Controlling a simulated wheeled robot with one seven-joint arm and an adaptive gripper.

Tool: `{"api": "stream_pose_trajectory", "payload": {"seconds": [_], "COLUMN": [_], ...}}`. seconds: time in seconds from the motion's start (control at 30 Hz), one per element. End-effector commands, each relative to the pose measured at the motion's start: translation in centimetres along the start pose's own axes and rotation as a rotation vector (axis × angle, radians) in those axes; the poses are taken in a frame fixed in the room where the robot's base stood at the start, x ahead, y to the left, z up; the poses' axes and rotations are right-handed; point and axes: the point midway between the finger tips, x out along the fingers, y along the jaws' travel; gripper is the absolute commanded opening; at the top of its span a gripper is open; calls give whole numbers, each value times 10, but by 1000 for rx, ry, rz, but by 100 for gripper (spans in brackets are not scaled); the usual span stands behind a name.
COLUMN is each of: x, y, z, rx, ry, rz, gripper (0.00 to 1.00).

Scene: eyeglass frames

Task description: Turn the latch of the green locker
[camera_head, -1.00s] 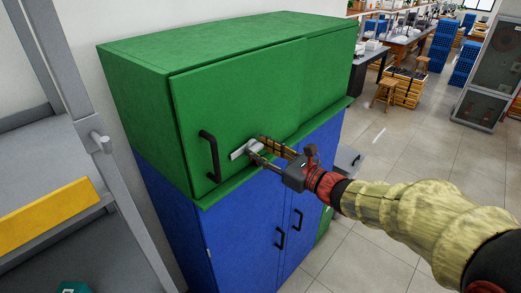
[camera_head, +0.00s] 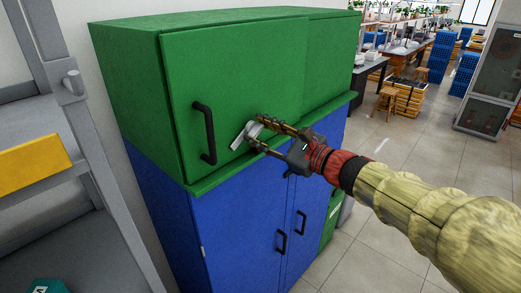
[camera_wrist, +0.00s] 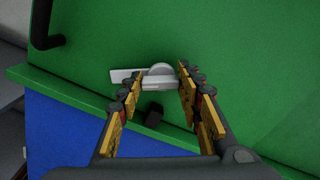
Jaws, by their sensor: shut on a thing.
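The green locker (camera_head: 235,85) sits on top of a blue cabinet, its doors closed. A silver latch (camera_head: 241,136) is on its front, to the right of a black handle (camera_head: 208,133). In the head view the latch is tilted. My gripper (camera_head: 255,133) is at the latch, with one finger above and one below its right part. In the wrist view the latch (camera_wrist: 130,76) reaches left from a round hub, and the fingertips of my gripper (camera_wrist: 155,80) stand on either side of the hub. The fingers partly hide the latch's right end.
The blue cabinet (camera_head: 235,228) below has black handles (camera_head: 281,240). A grey rack with a yellow strip (camera_head: 35,155) stands close on the left. Open tiled floor (camera_head: 385,190) lies to the right, with stools and benches farther back.

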Motion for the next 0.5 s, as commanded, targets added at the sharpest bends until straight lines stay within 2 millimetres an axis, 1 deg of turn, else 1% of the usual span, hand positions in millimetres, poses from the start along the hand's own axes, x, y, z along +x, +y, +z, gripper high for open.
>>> {"api": "stream_pose_trajectory", "payload": {"seconds": [0.03, 0.5], "x": [0, 0], "y": [4, 6], "z": [-6, -8], "rx": [-42, -435], "ry": [-2, -1], "rz": [-1, -1], "gripper": [0, 0]}}
